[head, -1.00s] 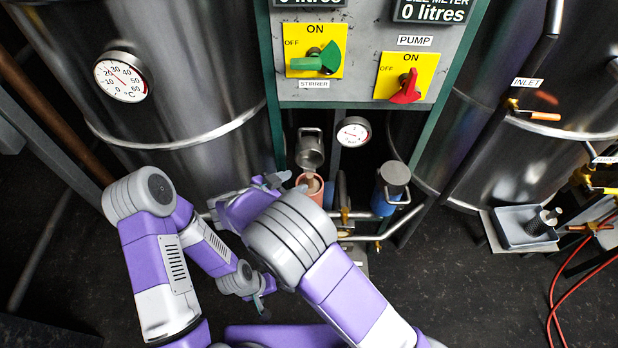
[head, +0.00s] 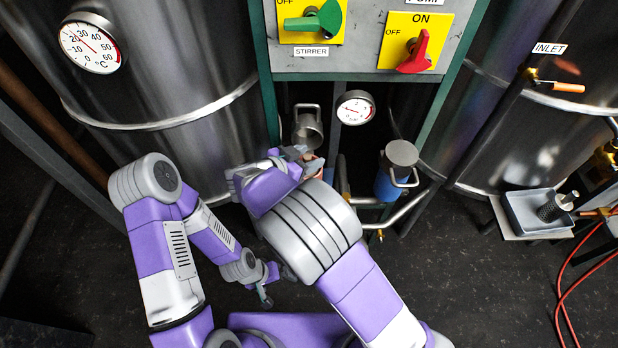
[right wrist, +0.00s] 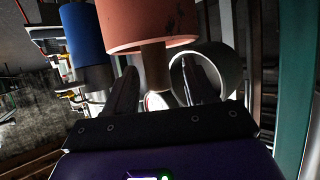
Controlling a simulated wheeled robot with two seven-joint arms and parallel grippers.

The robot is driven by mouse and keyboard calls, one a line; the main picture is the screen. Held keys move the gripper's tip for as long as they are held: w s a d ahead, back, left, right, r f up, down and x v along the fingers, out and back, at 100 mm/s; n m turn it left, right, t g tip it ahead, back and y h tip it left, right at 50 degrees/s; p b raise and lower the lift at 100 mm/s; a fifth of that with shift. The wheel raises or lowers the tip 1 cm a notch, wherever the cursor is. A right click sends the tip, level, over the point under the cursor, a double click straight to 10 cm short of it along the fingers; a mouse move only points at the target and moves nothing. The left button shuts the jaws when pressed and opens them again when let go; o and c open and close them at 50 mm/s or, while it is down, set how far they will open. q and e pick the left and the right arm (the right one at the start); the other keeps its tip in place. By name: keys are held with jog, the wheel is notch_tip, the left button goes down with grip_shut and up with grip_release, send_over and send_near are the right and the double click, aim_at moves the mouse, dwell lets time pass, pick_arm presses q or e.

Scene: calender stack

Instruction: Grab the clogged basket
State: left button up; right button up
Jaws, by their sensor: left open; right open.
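A brownish cylinder, apparently the clogged basket (right wrist: 153,58), sticks out of the red housing (right wrist: 150,25) in the right wrist view. In the head view only a bit of the red housing (head: 314,167) shows behind my right gripper (head: 291,154). My right gripper is open, its fingers to either side of the basket's protruding end in the right wrist view (right wrist: 162,84); I cannot tell whether they touch it. The housing's metal lid (head: 307,127) stands open behind it. My left gripper (head: 266,291) is open and empty, low and away from the housing.
A blue housing (head: 388,184) with a closed metal lid stands to the right. A dark mesh basket (head: 555,207) lies in a grey tray (head: 511,212) at the far right. Pipes run near the housings; the control panel (head: 365,62) is above. Red hoses (head: 567,300) lie at right.

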jog(key=shift+c, duration=0.5)
grip_shut()
jog(key=shift+r, duration=0.1)
